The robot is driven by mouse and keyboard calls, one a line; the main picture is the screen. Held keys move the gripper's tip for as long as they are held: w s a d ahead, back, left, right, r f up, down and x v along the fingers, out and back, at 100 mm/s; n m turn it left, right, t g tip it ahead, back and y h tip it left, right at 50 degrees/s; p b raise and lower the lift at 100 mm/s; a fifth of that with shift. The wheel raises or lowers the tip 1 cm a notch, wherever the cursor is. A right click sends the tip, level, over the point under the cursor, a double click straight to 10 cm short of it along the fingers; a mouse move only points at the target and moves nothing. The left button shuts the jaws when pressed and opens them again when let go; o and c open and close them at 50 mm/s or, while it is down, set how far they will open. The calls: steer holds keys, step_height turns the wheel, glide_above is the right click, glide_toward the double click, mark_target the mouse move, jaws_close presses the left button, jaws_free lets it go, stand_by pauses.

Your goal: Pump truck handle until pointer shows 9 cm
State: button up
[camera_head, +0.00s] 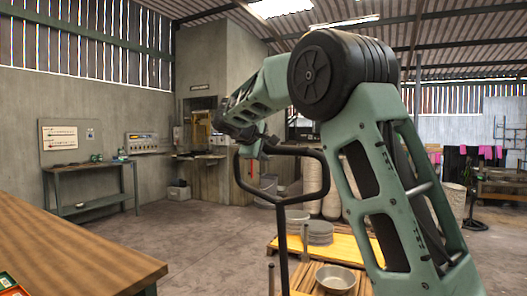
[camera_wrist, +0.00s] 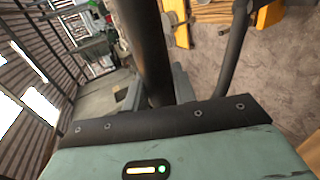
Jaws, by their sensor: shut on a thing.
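The black truck handle (camera_head: 325,180) is a closed loop on an upright post in the middle of the head view. My gripper (camera_head: 264,148) is at the upper left of the loop, shut on its top bar. In the wrist view the dark handle bar (camera_wrist: 143,45) runs down between the grey fingers of my gripper (camera_wrist: 155,95). Another part of the handle shows to its right. The pointer and its scale cannot be made out in either view. The truck's body is not clearly seen.
Behind the handle, a yellow board (camera_head: 345,246) carries stacked grey plates (camera_head: 318,232). A metal bowl (camera_head: 335,278) sits on wooden slats nearer me. A brown table (camera_head: 70,255) fills the lower left. A side bench (camera_head: 90,207) stands at the wall. The floor between is clear.

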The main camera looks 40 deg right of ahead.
steer(key=w+d+p, duration=0.1)
steer(key=d+p, duration=0.1)
steer(key=d, duration=0.1)
steer(key=w+d+r+p, duration=0.1)
steer(key=w+d+p, duration=0.1)
steer(key=d+p, duration=0.1)
steer(key=w+d+r+p, duration=0.1)
steer(key=d+p, duration=0.1)
steer(key=d, duration=0.3)
steer(key=shift+w+d, duration=0.15)
steer(key=shift+w, duration=0.25)
steer(key=shift+w+d+f+p, duration=0.15)
steer(key=shift+w+d+p, duration=0.05)
steer(key=shift+d+p, duration=0.2)
steer(key=o, duration=1.9)
steer(key=shift+o, duration=0.2)
steer(key=b+v, duration=0.2)
steer(key=v, duration=0.8)
